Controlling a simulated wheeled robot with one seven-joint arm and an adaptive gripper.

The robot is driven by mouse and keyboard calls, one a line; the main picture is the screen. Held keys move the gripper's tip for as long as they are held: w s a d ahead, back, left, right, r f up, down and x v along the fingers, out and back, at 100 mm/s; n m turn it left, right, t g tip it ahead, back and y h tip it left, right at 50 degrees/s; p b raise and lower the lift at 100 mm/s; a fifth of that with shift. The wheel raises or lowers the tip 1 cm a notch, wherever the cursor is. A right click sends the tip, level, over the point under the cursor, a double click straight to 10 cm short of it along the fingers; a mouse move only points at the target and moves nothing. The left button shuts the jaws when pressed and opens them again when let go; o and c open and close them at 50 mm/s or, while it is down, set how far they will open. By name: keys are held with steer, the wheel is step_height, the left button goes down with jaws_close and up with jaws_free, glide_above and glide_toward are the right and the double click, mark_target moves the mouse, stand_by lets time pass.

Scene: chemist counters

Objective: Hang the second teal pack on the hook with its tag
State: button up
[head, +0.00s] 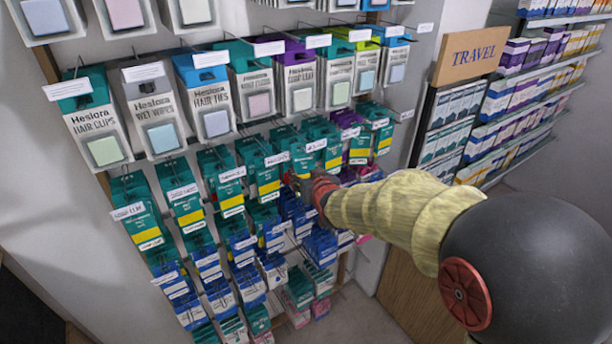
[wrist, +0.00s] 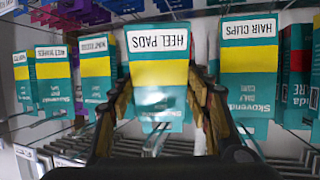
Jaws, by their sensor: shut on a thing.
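In the wrist view a teal pack (wrist: 157,102) with a yellow band and a white panel reading HEEL PADS stands between the two fingers of my gripper (wrist: 165,98). My gripper is shut on it, and the pack faces the camera. In the head view my gripper (head: 308,188) is at the display wall, right of the middle of the second row, at a teal pack (head: 304,157). My fingers cover part of that area. Whether the held pack is on a hook cannot be told.
A teal HAIR CLIPS pack (wrist: 250,80) is close on the right, and several teal packs stand on the left. Larger Heslora packs (head: 215,98) hang above and blue packs (head: 220,290) below. A TRAVEL shelf unit (head: 478,110) stands at the right.

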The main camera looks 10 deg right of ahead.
stand_by(0.4)
steer(key=o, duration=1.8)
steer(key=shift+s, duration=0.1)
